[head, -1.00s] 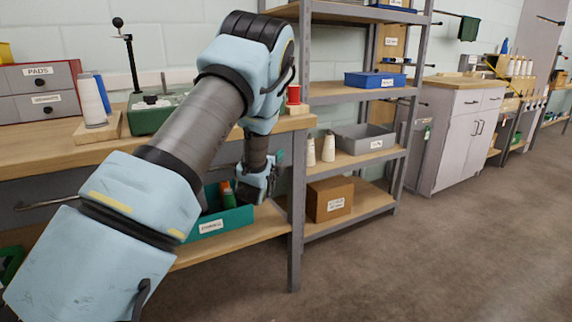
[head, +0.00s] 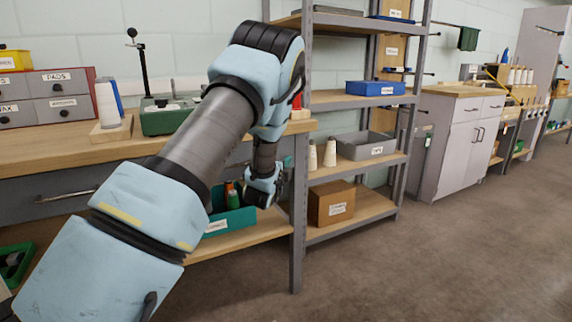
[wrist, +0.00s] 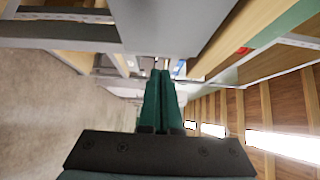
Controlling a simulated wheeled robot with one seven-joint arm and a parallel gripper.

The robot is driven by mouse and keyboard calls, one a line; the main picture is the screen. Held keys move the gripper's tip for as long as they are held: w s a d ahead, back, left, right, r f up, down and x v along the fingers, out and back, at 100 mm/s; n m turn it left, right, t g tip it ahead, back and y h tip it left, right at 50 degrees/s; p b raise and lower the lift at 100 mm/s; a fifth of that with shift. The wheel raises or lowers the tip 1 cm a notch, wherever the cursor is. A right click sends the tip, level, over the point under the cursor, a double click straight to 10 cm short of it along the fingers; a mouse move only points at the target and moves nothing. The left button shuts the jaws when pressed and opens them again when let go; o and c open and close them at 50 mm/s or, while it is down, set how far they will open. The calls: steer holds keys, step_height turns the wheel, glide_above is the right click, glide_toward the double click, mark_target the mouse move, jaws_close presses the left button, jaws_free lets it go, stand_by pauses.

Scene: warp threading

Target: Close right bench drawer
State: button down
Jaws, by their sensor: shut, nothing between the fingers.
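The wooden workbench (head: 50,150) runs along the left of the head view. A grey drawer front with a bar handle (head: 65,196) shows under its top at the left. The part of the bench front further right is mostly hidden behind my arm, so I cannot tell how far the right drawer stands out. My gripper's green fingers (wrist: 160,75) are together and empty in the wrist view. A grey panel (wrist: 175,28) lies close above them there, beside a wooden edge; I cannot tell whether it is the drawer. In the head view the fingers are mostly hidden near the bench's right end.
A teal bin (head: 230,221) sits on the bench's lower shelf under my wrist. A grey rack (head: 298,225) stands just right of the bench, with a cardboard box (head: 331,203) and a grey tray (head: 366,146). The floor (head: 430,265) in front is clear.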

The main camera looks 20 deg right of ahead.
steer(key=v, duration=0.9)
steer(key=a+f+n+g+y, duration=0.2)
steer(key=a+n+g+y, duration=0.2)
steer(key=a+n+y, duration=0.8)
steer(key=s+a+n+g+h, duration=0.1)
steer(key=s+a+n+g, duration=0.9)
steer(key=s+a, duration=1.05)
step_height(320, 180, up, 21)
steer(key=s+n+t+p, duration=0.1)
steer(key=n+p, duration=0.1)
steer(key=p, duration=1.7)
steer(key=shift+s+d+f+p, duration=0.2)
steer(key=shift+s+d+p, duration=0.1)
steer(key=shift+d, duration=0.05)
